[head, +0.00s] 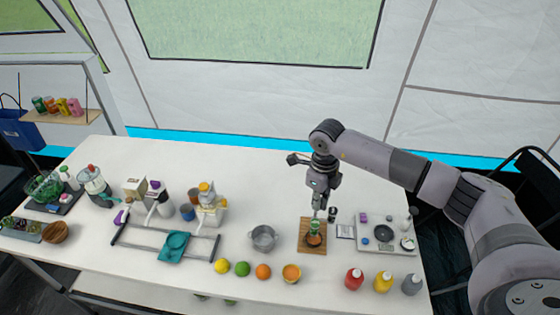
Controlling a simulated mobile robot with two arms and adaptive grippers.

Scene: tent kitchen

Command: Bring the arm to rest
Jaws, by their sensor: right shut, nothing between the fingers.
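My right arm comes in from the right side of the head view and bends down over the white table (140,271). My right gripper (317,212) is shut and points down above a wooden board (304,248). A small object with a green upper part and a reddish-brown lower part (314,240) stands on the board, just below the fingertips. Nothing is held in the gripper. Whether the fingertips touch the object cannot be told. My left gripper is not in view.
A metal pot (264,238) stands left of the board, with several fruits along the front edge. A grey tray (372,224) lies right of the board. A rack with a teal item (174,247) is at left.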

